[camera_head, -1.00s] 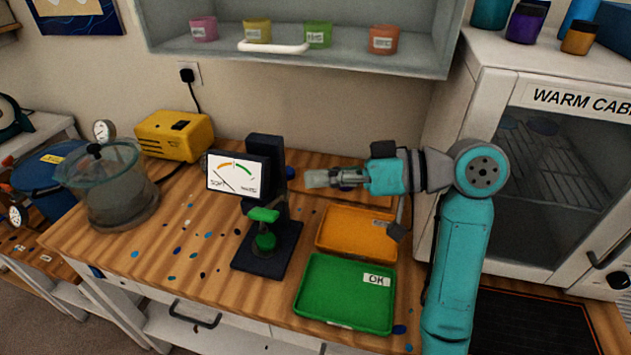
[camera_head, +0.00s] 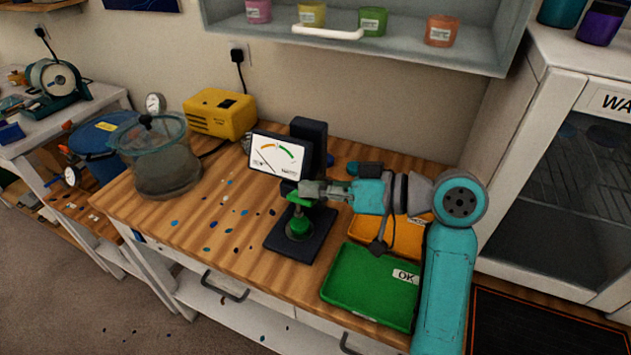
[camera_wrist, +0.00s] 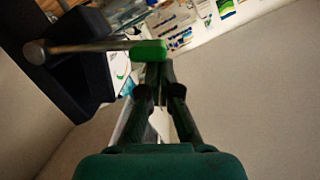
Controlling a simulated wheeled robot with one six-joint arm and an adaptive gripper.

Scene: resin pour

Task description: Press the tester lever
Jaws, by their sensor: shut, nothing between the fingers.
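The tester is a black stand (camera_head: 307,134) with a dial (camera_head: 279,156) whose needle rests toward the left. Its green lever pad (camera_head: 296,199) juts out below the dial, above a round green piece (camera_head: 299,227) on the black base. In the wrist view the lever's green pad (camera_wrist: 149,49) sits on the end of a metal rod coming from the left. My gripper (camera_head: 306,189) is shut and empty, its tips right at the pad. In the wrist view the gripper tips (camera_wrist: 157,72) meet the pad's edge; I cannot tell if they touch it.
A green OK tray (camera_head: 350,283) and an orange tray (camera_head: 366,229) lie right of the tester, partly behind my arm. A glass-walled pot (camera_head: 160,163) and a yellow box (camera_head: 215,112) stand left. Blue specks dot the bench. A shelf hangs above; a white cabinet (camera_head: 535,165) stands right.

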